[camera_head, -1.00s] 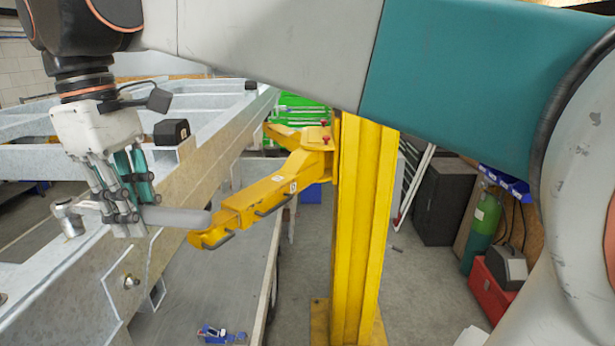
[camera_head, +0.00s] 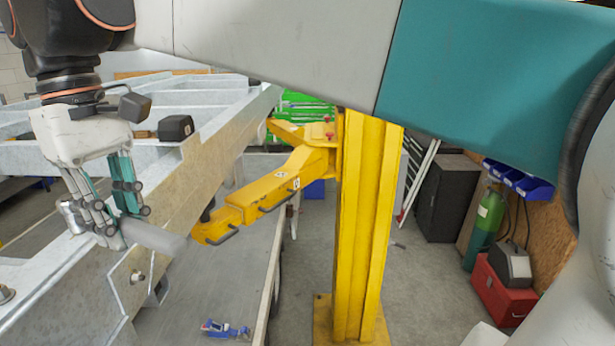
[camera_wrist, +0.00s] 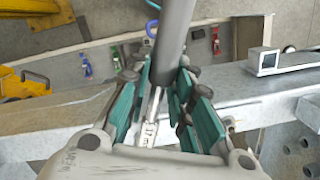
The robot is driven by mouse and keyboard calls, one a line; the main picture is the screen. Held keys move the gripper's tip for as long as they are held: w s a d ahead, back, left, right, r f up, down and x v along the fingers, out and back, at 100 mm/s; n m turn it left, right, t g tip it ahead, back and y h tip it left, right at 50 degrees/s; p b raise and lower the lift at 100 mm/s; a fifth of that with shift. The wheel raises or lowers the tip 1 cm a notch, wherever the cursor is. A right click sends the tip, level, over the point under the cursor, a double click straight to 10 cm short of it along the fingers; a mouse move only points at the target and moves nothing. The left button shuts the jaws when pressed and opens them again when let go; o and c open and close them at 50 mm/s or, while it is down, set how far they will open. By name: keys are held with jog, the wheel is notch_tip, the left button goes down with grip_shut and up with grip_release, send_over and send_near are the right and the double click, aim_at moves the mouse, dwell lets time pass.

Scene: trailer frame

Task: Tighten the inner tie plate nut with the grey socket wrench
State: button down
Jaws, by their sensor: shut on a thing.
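The grey socket wrench (camera_head: 156,238) is held in my gripper (camera_head: 125,222), whose green-padded fingers are closed around it. Its grey handle sticks out to the right, tilted down, and its metal socket end (camera_head: 72,214) shows on the left. In the wrist view the handle (camera_wrist: 176,32) runs up between the fingers (camera_wrist: 165,88), and a metal shank with lettering (camera_wrist: 150,122) shows below. A nut on a bolt (camera_head: 137,277) sits on a metal plate (camera_head: 122,292) below the wrench, apart from it. Another nut (camera_head: 5,293) shows at the left edge. I cannot tell which is the inner one.
The galvanized trailer frame (camera_head: 190,150) fills the left side. A yellow post (camera_head: 362,230) with a jutting yellow arm (camera_head: 265,195) stands close to its right. A blue tool (camera_head: 224,329) lies on the grey surface below. Floor right of the post is partly clear.

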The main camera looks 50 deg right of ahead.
jog(key=shift+s+a+m, duration=0.15)
jog(key=shift+a+m, duration=0.75)
jog(key=w+d+n+t+h+p, duration=0.1)
jog(key=w+d+n, duration=0.6)
jog(key=d+n, duration=0.3)
jog(key=shift+n+p, duration=0.35)
jog(key=shift+n, duration=0.85)
jog(key=shift+s+a+m, duration=0.45)
jog(key=shift+s+m, duration=0.35)
jog(key=shift+m, duration=0.1)
